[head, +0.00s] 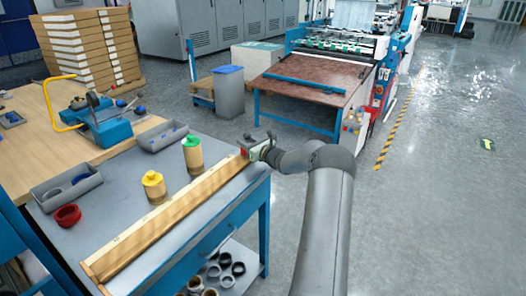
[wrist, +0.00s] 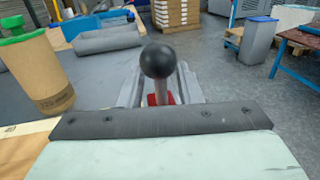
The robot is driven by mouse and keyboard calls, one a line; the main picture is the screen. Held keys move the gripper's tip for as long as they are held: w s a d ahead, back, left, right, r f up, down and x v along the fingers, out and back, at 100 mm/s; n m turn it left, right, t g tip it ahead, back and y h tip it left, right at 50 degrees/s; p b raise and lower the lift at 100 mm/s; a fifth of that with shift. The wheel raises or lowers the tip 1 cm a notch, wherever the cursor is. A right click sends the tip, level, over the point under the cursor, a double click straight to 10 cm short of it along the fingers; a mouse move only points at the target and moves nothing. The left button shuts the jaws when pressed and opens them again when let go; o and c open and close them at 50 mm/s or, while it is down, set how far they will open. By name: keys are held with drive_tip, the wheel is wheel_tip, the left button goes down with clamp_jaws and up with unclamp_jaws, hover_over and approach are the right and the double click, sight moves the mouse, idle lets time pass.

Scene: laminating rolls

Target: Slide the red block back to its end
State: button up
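A long pale wooden rail (head: 165,213) lies diagonally along the front edge of the grey bench top. The red block (head: 244,152) is at its far right end, small and partly hidden by my gripper (head: 260,146). In the wrist view the red block (wrist: 153,100) shows low behind the dark housing edge, with a stem and black ball knob (wrist: 160,61) above it. My grey fingers (wrist: 161,88) stand apart, one on each side of the stem. Whether they press on the block or stem is hidden.
On the bench stand a green-capped roll (head: 192,155), a yellow-capped roll (head: 155,187), a red ring (head: 67,215) and grey trays (head: 68,187). The green-capped roll (wrist: 37,72) is left of my gripper in the wrist view. Open floor lies right of the bench.

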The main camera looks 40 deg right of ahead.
drive_tip(key=s+d, duration=0.2)
drive_tip(key=s, duration=1.3)
drive_tip(key=shift+s+b, duration=0.4)
drive_tip(key=shift+b, duration=0.05)
drive_tip(key=s+a+r+n+g+y+p, duration=0.15)
drive_tip(key=a+n+g, duration=0.3)
drive_tip(key=a, duration=0.65)
drive_tip(key=s+a+r+n+g+y+p, duration=0.1)
drive_tip(key=a+r+n+g+y, duration=0.15)
drive_tip(key=a+n, duration=0.6)
drive_tip(key=s+a+r+n+g+y+p, duration=0.1)
drive_tip(key=s+a+n+g+y, duration=0.2)
drive_tip(key=a, duration=1)
drive_tip(key=s+a+r+n+g+h+p, duration=0.3)
drive_tip(key=s+a+n+g, duration=0.4)
drive_tip(key=s+a+n, duration=0.55)
drive_tip(key=s+d+r+n+h, duration=0.1)
drive_tip(key=s+d+n+h, duration=0.2)
drive_tip(key=s, duration=0.9)
drive_tip(key=n+h, duration=0.3)
drive_tip(key=shift+s+d+p, duration=0.2)
drive_tip(key=shift+s+p, duration=0.1)
drive_tip(key=shift+p, duration=0.1)
